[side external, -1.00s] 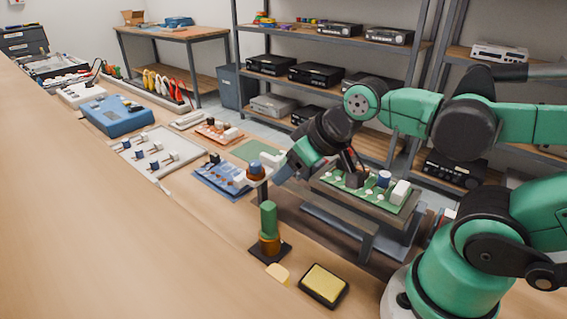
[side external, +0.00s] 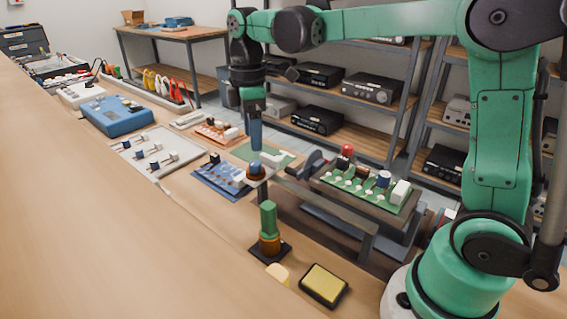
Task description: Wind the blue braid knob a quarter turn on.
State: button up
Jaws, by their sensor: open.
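The blue braid knob (side external: 255,166) sits upright on a copper-brown spool (side external: 258,175) left of the raised circuit board. My gripper (side external: 256,148) hangs pointing down just above the knob, with a small gap apparent between them. Its fingers are seen nearly edge-on, so the space between them is hidden. It is open, and I see nothing held in it.
A green circuit board (side external: 352,192) with a red-topped part (side external: 347,151) stands in a grey holder to the right. A green-and-copper post (side external: 268,228) and a yellow sponge (side external: 324,284) are nearer the front. A blue board (side external: 220,182) lies close left.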

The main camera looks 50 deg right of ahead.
aim_at(255, 163)
jog(key=shift+s+a+f, duration=0.1)
jog(key=shift+f, duration=2.65)
grip_shut()
